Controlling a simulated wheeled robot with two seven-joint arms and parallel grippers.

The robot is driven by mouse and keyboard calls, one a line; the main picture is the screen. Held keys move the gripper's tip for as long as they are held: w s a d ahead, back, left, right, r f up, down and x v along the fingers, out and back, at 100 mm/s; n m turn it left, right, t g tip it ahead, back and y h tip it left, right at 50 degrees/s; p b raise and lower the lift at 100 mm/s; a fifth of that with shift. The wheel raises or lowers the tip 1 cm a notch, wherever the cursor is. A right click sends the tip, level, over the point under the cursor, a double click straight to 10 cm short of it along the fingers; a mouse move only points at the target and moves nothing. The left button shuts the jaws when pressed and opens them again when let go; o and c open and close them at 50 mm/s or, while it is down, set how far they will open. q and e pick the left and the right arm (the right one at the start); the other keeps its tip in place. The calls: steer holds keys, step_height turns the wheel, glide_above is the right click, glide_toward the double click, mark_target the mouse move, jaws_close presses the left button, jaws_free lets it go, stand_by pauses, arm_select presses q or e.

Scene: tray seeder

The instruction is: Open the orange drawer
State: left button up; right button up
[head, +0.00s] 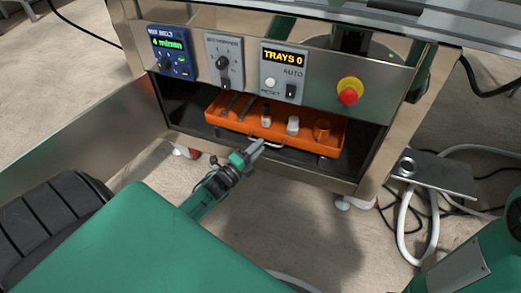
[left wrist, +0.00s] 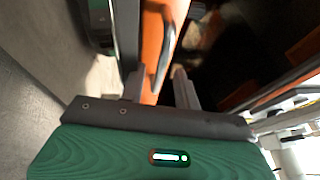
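The orange drawer (head: 276,129) sits in the open bay under the control panel in the head view, with its contents showing from above. Its curved metal handle (head: 266,143) is on the front face. My left gripper (head: 257,147) is at that handle. In the left wrist view the drawer front (left wrist: 153,38) runs up the picture. The handle (left wrist: 166,58) lies between my two fingers (left wrist: 160,86), which stand apart, one on each side of it. I see no firm grip on it. My right gripper is out of view.
The drawer holds dark tools, small bottles (head: 292,125) and an orange cup (head: 321,130). Above it is a panel with a red emergency button (head: 349,93), displays and knobs. A metal box (head: 433,172) with cables lies at the right.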

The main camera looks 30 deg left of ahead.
arm_select(q)
steer(key=shift+x, duration=0.75)
steer(key=shift+c, duration=0.4)
jaws_close()
steer(key=shift+s, duration=0.1)
